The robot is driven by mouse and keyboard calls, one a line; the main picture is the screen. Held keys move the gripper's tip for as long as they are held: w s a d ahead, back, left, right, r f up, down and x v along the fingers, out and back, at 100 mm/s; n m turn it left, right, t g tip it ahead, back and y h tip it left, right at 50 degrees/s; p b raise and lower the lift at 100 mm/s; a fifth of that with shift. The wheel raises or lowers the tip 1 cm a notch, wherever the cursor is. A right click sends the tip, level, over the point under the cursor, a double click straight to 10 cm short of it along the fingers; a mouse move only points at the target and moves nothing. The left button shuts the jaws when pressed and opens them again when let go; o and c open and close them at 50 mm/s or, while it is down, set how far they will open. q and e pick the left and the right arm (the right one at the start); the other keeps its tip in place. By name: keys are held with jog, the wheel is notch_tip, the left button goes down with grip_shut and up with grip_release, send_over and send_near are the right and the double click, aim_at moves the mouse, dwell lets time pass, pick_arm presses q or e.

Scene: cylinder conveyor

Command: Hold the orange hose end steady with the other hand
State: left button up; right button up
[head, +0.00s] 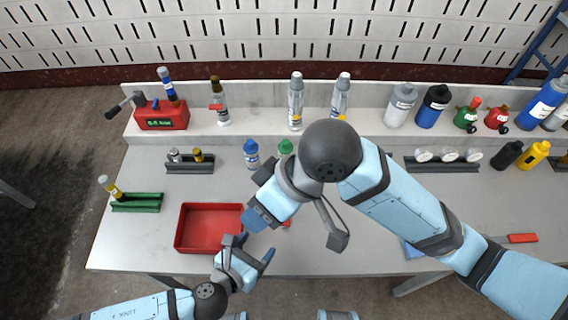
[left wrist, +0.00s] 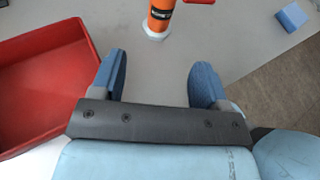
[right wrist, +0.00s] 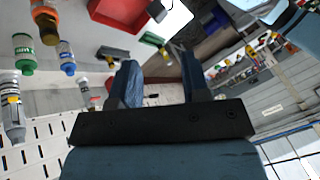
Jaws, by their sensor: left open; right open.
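The orange hose end (left wrist: 161,16) shows in the left wrist view, at the top edge, an orange cylinder with a dark label and a pale collar at its near end. My left gripper (left wrist: 156,68) is open and empty, its two blue fingers apart and short of the hose end. In the head view my left gripper (head: 250,264) is low, beside the red tray's right corner. My right gripper (head: 257,217) is above the tray's right side; in the right wrist view its fingers (right wrist: 160,75) are apart with nothing held. The hose is not clearly visible in the head view, where my right arm covers that area.
The red tray (head: 180,229) lies left of both grippers; its wall fills the left of the left wrist view (left wrist: 92,42). A blue block (left wrist: 292,15) lies at that view's upper right. Bottles (head: 251,152) and dark racks (head: 190,168) stand behind.

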jog(key=w+d+f+h, duration=0.1)
jog(key=w+f+h, duration=0.1)
jog(key=w, duration=0.1)
jog(key=w+d+f+h, duration=0.1)
jog(key=w+f+h, duration=0.1)
jog(key=w, duration=0.2)
jog(key=w+d+f+t+h, duration=0.1)
jog(key=w+f+h, duration=0.1)
jog(key=w, duration=0.2)
jog(key=shift+w, duration=0.2)
pick_arm(q)
jog(key=shift+w, duration=0.1)
pick_arm(e)
jog(key=shift+w+d+m, duration=0.15)
jog(key=shift+w+m, duration=0.15)
pick_arm(q)
jog(key=x, duration=1.3)
jog(key=shift+w+d+f, duration=0.15)
jog(key=shift+f, duration=0.15)
jog(key=shift+c, duration=0.3)
